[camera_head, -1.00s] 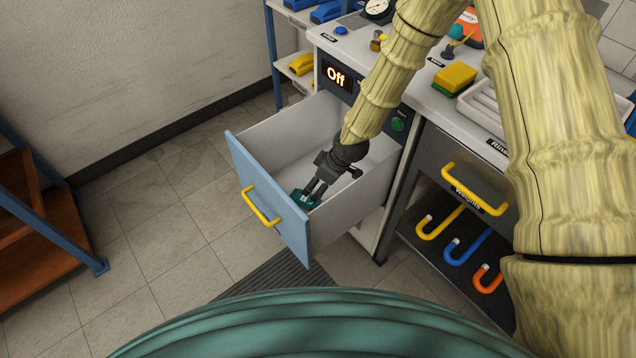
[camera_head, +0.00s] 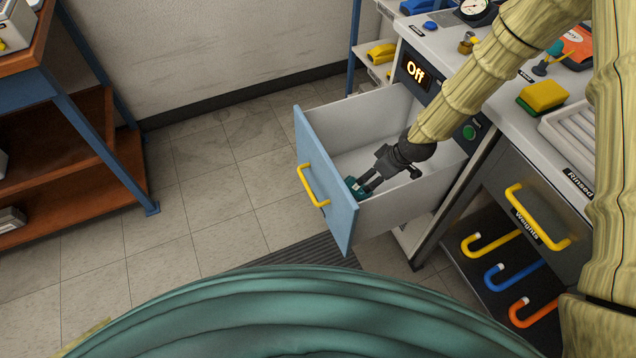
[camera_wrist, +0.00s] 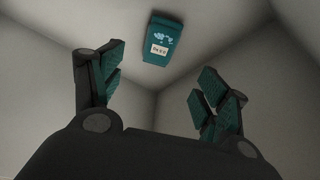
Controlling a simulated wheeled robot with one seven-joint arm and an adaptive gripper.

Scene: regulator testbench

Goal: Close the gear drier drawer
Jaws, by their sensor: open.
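The gear drier drawer (camera_head: 311,143) is pulled out of the bench, with a light blue front, a yellow handle (camera_head: 314,186) and pale grey walls. My gripper (camera_head: 360,187) points down inside the drawer, just behind the inner side of its front panel. I cannot tell whether it touches the panel. In the wrist view my gripper (camera_wrist: 158,82) shows two spread fingers with teal pads and nothing between them. A teal packet (camera_wrist: 162,39) with a white label lies in the drawer beyond the fingertips.
A panel with an "Off" display (camera_head: 415,71) and a green button (camera_head: 470,132) is above the drawer. The "Weights" drawer (camera_head: 537,190) and several coloured hooks are to the right. A brown shelf (camera_head: 80,130) stands left. The floor before the drawer is clear.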

